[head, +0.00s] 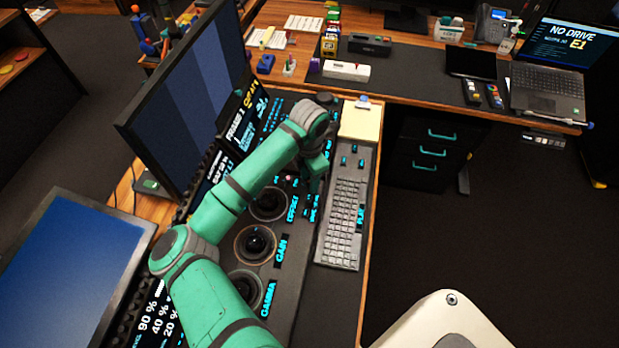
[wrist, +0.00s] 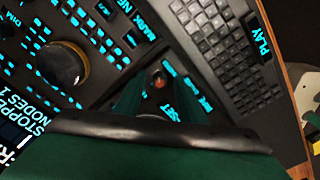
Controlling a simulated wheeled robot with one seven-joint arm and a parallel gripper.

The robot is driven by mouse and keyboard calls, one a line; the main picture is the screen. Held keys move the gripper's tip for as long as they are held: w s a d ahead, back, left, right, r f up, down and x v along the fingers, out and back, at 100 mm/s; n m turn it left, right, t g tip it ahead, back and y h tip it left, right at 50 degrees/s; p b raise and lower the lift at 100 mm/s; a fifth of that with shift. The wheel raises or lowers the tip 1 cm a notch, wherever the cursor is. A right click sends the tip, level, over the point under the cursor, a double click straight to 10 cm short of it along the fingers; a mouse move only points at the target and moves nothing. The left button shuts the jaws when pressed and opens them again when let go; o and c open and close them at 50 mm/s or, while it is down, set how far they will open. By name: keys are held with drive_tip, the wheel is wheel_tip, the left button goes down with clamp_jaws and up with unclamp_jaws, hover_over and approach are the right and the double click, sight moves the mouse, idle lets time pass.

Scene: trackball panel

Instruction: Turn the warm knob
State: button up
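A small knob with a reddish-orange top (wrist: 159,76) stands on the dark control panel (head: 315,285) and shows between my fingers in the wrist view. I cannot read a "warm" label on it. My gripper (wrist: 158,88) points down at the panel with its two dark green fingers apart, one on each side of the knob in the picture. Whether they touch it is unclear. In the head view my gripper (head: 314,180) is small and partly hidden by my green arm, above the panel between the trackballs and the keyboard.
Trackballs labelled GAIN (head: 257,243) and GAMMA (head: 247,290) lie left of the keyboard (head: 343,222). Another trackball shows in the wrist view (wrist: 62,63). Lit buttons crowd around my gripper. A tall monitor (head: 190,100) stands left of the panel.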

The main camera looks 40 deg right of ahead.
clamp_jaws()
drive_tip(key=shift+n, duration=0.4)
drive_tip(key=n, duration=0.2)
drive_tip(key=shift+n, duration=0.4)
drive_tip(key=n, duration=0.4)
drive_tip(key=shift+n, duration=0.3)
drive_tip(key=n, duration=0.4)
drive_tip(key=shift+n, duration=2.1)
